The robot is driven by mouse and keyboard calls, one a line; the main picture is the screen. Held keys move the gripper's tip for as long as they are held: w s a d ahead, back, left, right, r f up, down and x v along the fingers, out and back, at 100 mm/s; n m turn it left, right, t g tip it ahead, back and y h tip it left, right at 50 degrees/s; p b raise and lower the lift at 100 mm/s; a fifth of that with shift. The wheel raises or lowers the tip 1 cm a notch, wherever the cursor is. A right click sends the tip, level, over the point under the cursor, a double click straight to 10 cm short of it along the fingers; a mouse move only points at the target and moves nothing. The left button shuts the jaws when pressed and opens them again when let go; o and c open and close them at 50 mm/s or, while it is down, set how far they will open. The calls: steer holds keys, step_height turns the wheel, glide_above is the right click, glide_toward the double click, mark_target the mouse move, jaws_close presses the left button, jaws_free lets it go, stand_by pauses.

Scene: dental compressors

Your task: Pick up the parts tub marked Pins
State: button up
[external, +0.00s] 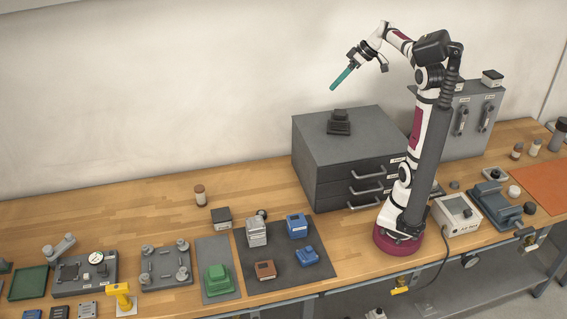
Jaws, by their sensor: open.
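My gripper (364,66) is raised high in front of the wall, above the grey drawer cabinet and well away from the bench top. It is open, and a long teal piece (342,78) extends from its end down to the left; I cannot tell whether this is part of the tool. Small labelled items stand on a dark mat: a grey one (257,233), a blue one (297,226), a brown one (265,270) and a lower blue one (307,257). Their labels are too small to read, so I cannot tell which thing is the tub marked Pins.
The grey drawer cabinet (345,146) stands right of the mat (290,274), with a dark object (339,123) on top. A green item (217,279) and grey fixtures (166,267) are to the left. A control box (456,213) stands right of my base. Bare wood lies behind the mat.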

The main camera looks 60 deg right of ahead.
steer(key=w+a+m+t+y, duration=0.1)
steer(key=w+a+m+y, duration=0.1)
steer(key=w+a+m, duration=0.65)
steer(key=m+t+y, duration=0.2)
steer(key=m+y, duration=0.3)
steer(key=m, duration=1.4)
glide_above(222, 219)
steer(key=s+d, duration=0.2)
steer(key=d, duration=0.3)
steer(key=shift+m, duration=0.25)
steer(key=f, duration=3.7)
steer(key=shift+w+d+f, duration=0.1)
steer(key=shift+w+f, duration=0.15)
steer(key=shift+f, duration=0.1)
steer(key=x, duration=0.2)
steer(key=f+x, duration=0.1)
steer(key=x, duration=0.2)
steer(key=shift+c, duration=0.2)
steer(key=c, duration=1.3)
